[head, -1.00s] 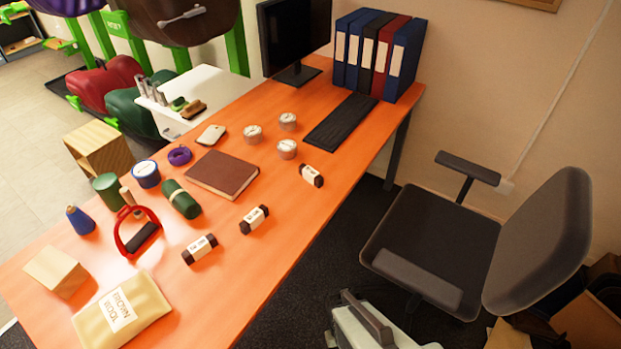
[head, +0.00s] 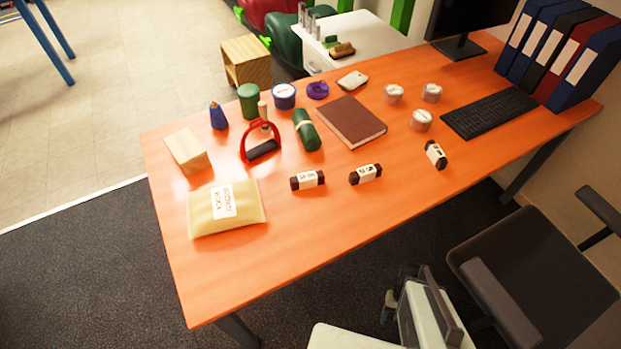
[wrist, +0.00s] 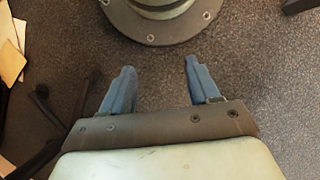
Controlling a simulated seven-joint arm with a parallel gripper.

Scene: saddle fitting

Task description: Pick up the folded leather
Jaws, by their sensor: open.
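A flat brown rectangular piece (head: 350,121) lies on the orange desk in the head view. None of the desk's objects show in the wrist view.
The desk (head: 300,235) has a clear front strip. Around the brown piece are a red stirrup (head: 244,146), several labelled dark bars, round tins, a purple ring (head: 317,90) and a cream pouch (head: 250,208). An office chair (head: 535,270) stands at the right front.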

